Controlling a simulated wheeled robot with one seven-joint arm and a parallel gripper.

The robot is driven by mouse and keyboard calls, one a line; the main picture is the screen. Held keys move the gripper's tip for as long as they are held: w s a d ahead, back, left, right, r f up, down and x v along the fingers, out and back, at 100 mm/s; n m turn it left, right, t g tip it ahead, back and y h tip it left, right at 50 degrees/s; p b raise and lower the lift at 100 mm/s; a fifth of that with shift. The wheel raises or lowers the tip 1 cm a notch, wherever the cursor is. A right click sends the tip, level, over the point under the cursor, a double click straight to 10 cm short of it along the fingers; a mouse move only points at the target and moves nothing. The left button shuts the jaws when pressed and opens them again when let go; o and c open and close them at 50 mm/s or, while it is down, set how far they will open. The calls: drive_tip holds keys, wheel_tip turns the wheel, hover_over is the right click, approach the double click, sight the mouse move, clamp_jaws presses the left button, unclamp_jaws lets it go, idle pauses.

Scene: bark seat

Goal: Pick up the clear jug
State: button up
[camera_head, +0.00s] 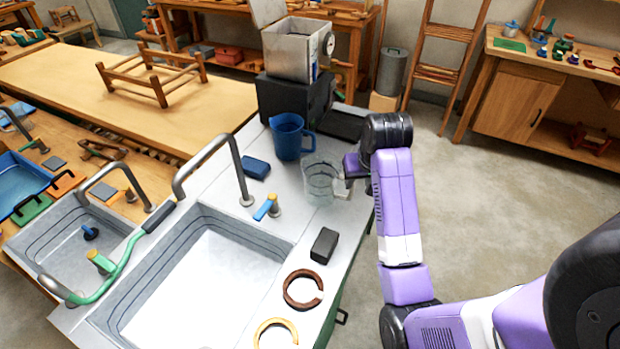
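The clear jug (318,180) stands upright on the pale counter to the right of the sink. It is see-through, and its handle is on its right side. My gripper (346,182) is at the jug's right side, by the handle. The fingertips are small and partly hidden by my wrist and the handle, so I cannot tell whether they are open or shut, or touching the handle.
A blue jug (289,138) stands just behind the clear jug. A blue block (256,168), a dark block (323,245) and a brown ring (303,289) lie on the counter. The faucet (240,170) rises at left beside the sink (205,285). Open floor is at right.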

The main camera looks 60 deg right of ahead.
sight(353, 188)
drive_tip(key=shift+w+f, duration=0.25)
drive_tip(key=shift+w, duration=0.15)
drive_tip(key=p+x, duration=0.1)
drive_tip(key=x, duration=0.6)
drive_tip(key=shift+d+f+p, duration=0.1)
drive_tip(key=shift+f+p, duration=0.1)
drive_tip(key=shift+p, duration=0.1)
drive_tip(key=shift+c, duration=0.2)
clamp_jaws()
